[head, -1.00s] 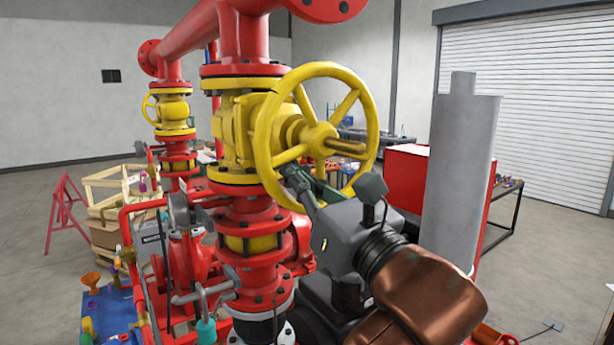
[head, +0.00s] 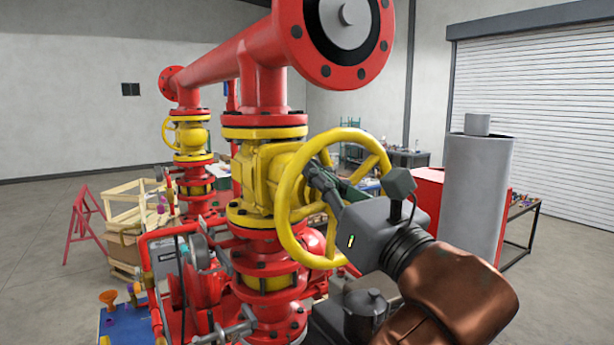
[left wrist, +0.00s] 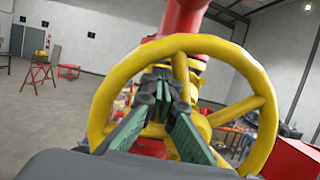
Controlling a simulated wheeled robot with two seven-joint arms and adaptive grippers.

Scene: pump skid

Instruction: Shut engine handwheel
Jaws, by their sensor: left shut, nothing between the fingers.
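The large yellow handwheel (head: 285,212) stands upright on the yellow valve body of the red pump pipework. My left gripper (head: 314,172) comes in from the lower right with its fingers inside the outline of the wheel rim, among the spokes. The handwheel rim (left wrist: 99,108) also shows in the left wrist view. There the shut green-padded fingers (left wrist: 165,88) lie in front of the upper part of the wheel, between top rim and hub. The fingers hold nothing. Whether they touch a spoke I cannot tell. The hub is mostly hidden behind the gripper. My right gripper is not in view.
A smaller yellow valve (head: 190,136) stands further back on the left. A red flanged pipe (head: 245,60) runs overhead. A grey cylinder (head: 478,190) stands at the right by a red cabinet. Wooden crates (head: 130,208) and a red trestle (head: 82,222) stand on the left floor.

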